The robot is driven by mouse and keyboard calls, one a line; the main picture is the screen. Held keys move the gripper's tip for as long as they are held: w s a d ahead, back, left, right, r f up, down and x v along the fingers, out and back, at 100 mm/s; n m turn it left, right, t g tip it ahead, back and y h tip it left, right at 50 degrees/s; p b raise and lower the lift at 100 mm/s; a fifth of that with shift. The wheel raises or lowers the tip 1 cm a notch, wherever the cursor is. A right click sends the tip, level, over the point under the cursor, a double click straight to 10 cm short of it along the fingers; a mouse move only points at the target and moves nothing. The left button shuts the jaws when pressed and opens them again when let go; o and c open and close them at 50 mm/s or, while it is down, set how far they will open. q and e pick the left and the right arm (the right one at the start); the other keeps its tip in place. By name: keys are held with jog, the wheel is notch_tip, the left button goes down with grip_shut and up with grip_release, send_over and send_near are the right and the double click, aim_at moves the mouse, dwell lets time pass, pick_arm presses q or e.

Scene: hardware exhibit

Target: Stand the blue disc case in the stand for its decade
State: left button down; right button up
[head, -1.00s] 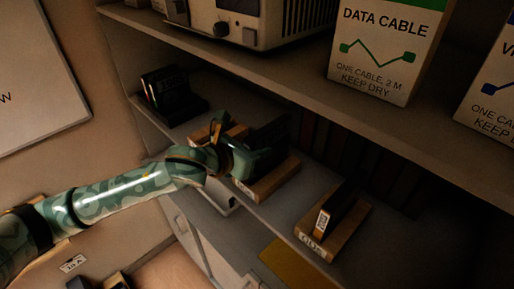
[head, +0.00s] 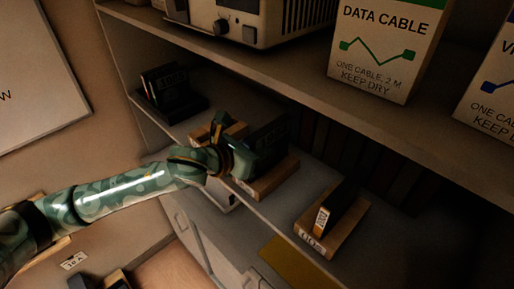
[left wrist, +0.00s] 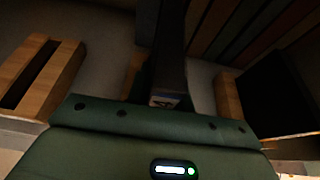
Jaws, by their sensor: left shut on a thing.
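My left gripper (head: 247,160) is shut on a dark case (head: 268,140), which looks almost black in the dim light. The case stands upright at the middle wooden stand (head: 275,181); whether it is seated in the slot is hidden. In the left wrist view the case (left wrist: 170,55) rises beyond the palm, with a small pale label at its near edge. A left wooden stand (left wrist: 38,72) shows an empty slot there. The right wooden stand (head: 316,243) holds a dark case (head: 342,207) with a pale spine label. My right gripper is not in view.
A dark holder with cases (head: 172,92) stands at the shelf's far left. The upper shelf (head: 290,72) overhangs the stands and bears a beige device (head: 245,22) and a data cable box (head: 385,48). Dark upright spines line the back. A yellow patch (head: 295,264) lies at the front.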

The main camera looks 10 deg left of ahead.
pick_arm(q)
jog(key=shift+f+b, duration=0.7)
jog(key=shift+f, duration=0.55)
jog(key=c, duration=1.2)
grip_release()
jog(key=shift+o, duration=0.2)
jog(key=s+a+p, duration=0.2)
jog(key=s+a, duration=0.2)
jog(key=s, duration=0.2)
jog(key=shift+s+a, duration=0.25)
jog(key=shift+s, duration=0.15)
